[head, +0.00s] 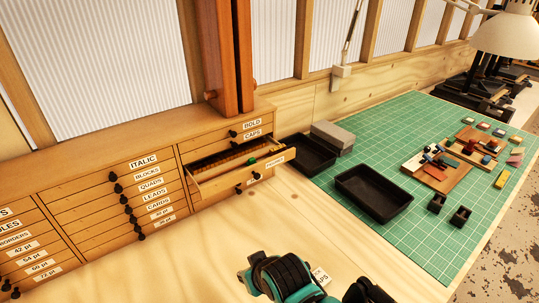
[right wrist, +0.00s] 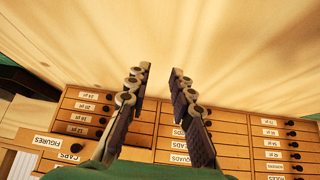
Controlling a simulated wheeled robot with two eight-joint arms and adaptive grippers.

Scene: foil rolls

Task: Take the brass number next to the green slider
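The green slider (head: 250,160) sits inside an open drawer (head: 240,178) of the wooden cabinet in the head view. Small brownish-gold pieces line the drawer near it, but they are too small to tell a single brass number apart. Teal and black parts of my arm show at the bottom of the head view, away from the drawer. My left gripper is not in view.
The cabinet (head: 150,190) has several closed drawers with black knobs. Wooden posts (head: 225,50) stand on its top behind the open drawer. Black trays (head: 372,194) and a grey block (head: 332,136) lie on the green mat (head: 410,240) at right. Bare bench lies before the drawer.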

